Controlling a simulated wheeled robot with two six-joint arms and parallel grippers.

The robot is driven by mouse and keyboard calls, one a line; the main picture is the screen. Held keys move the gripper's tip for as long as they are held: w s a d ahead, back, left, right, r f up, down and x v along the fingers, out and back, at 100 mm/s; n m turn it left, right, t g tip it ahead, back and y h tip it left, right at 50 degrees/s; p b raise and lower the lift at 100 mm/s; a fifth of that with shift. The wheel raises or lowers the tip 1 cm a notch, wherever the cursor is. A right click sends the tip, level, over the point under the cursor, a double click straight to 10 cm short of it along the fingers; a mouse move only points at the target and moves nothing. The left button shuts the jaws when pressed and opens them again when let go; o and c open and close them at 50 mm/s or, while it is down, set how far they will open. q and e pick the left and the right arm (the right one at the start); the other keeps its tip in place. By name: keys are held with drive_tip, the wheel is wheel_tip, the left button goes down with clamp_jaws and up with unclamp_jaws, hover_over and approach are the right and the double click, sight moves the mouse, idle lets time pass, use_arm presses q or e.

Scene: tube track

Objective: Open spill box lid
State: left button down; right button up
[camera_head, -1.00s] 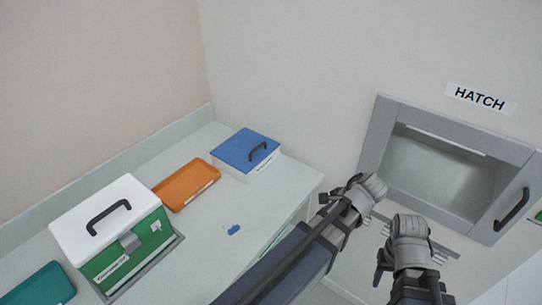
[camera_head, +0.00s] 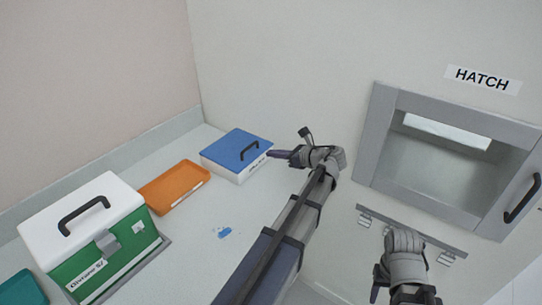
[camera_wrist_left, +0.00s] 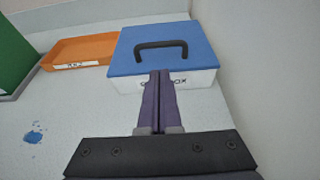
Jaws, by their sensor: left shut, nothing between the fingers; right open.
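The spill box is a white box (camera_head: 216,169) with a blue lid (camera_head: 236,143) and a dark handle (camera_head: 249,147) on top. The lid is down on the box. My left gripper (camera_head: 272,154) is shut and empty, just right of the box in the head view. In the left wrist view, the shut fingers (camera_wrist_left: 160,80) point at the front of the box, with the tips just below the handle (camera_wrist_left: 161,46) and over part of the label. Contact cannot be told.
An orange tray (camera_head: 172,187) lies left of the box. A green box with a white lid (camera_head: 60,207) stands further left, near a teal tray (camera_head: 20,290). Blue spots (camera_head: 224,232) mark the counter.

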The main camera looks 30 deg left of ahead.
use_arm(q)
drive_tip(key=b+x, duration=0.2)
drive_tip(key=x, duration=0.5)
drive_tip(key=shift+a+f, duration=0.15)
drive_tip(key=shift+a, duration=0.2)
